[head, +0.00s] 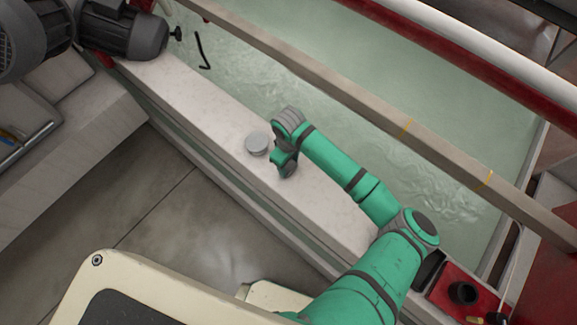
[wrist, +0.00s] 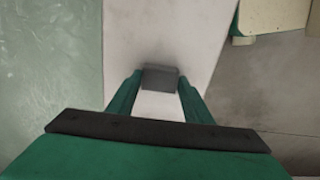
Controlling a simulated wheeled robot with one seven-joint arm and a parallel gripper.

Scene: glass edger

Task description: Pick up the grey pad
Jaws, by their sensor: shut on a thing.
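The grey pad (wrist: 160,78) shows in the wrist view as a small, dark grey block with straight edges. It sits between the tips of my gripper (wrist: 157,88), with one green finger on each side. My gripper is shut on it, over the pale ledge. In the head view my gripper (head: 286,166) is small and seen from above over the ledge. I cannot make out the pad there, since my wrist and hand cover that spot. Whether the pad touches the ledge is not clear.
The pale ledge (head: 212,108) runs diagonally beside a greenish water basin (head: 260,70). A long beam (head: 340,85) crosses over the basin. A dark motor (head: 125,33) stands at the ledge's upper left end. A red box (head: 462,293) is at lower right. Bare floor (head: 165,205) lies lower left.

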